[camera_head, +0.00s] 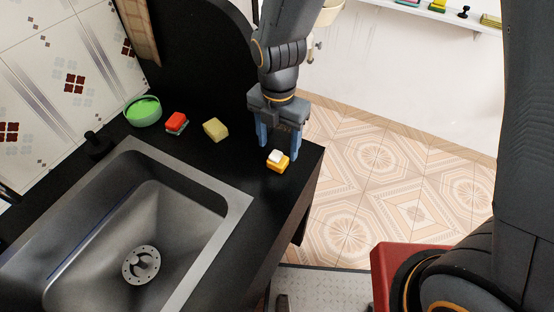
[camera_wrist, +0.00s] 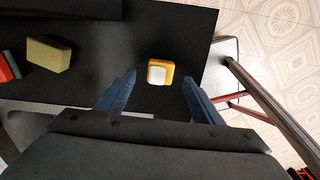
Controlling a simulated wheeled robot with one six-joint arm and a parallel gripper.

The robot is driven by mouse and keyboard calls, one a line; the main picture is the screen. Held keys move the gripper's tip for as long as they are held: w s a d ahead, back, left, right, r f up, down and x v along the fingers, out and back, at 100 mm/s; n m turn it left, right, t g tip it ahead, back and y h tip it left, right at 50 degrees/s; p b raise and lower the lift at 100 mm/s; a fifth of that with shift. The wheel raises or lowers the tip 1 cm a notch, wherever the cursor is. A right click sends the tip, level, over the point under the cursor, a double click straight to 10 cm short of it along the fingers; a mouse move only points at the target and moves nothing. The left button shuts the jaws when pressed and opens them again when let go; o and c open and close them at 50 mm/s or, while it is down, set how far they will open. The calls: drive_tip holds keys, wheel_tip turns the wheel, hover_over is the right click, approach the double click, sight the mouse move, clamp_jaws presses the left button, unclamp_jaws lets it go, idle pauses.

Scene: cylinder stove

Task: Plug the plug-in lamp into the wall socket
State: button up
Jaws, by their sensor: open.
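A small yellow-and-white block, which looks like the plug-in lamp (camera_head: 278,161), lies on the black counter near its right corner. It also shows in the wrist view (camera_wrist: 160,72), with its white part facing the camera. My gripper (camera_head: 280,147) is open and points down over the counter by the lamp. In the wrist view its two blue fingers (camera_wrist: 158,80) stand apart, one to each side of the lamp and clear of it. I cannot make out a wall socket in either view.
A steel sink (camera_head: 200,187) is set in the counter (camera_head: 226,160) at left. A yellowish sponge (camera_head: 215,129), a red block (camera_head: 176,122) and a green bowl (camera_head: 142,111) stand behind it. A shelf (camera_head: 440,14) with small items hangs on the far wall. Tiled floor is open at right.

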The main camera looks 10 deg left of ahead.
sight(279, 153)
drive_tip(key=shift+w+d+f+p, duration=0.1)
drive_tip(key=shift+f+p, duration=0.35)
drive_tip(key=shift+f, duration=0.85)
drive_tip(key=shift+d+f+p, duration=0.1)
drive_tip(key=shift+f+p, duration=0.35)
drive_tip(key=shift+f, duration=0.85)
drive_tip(key=c, duration=1.1)
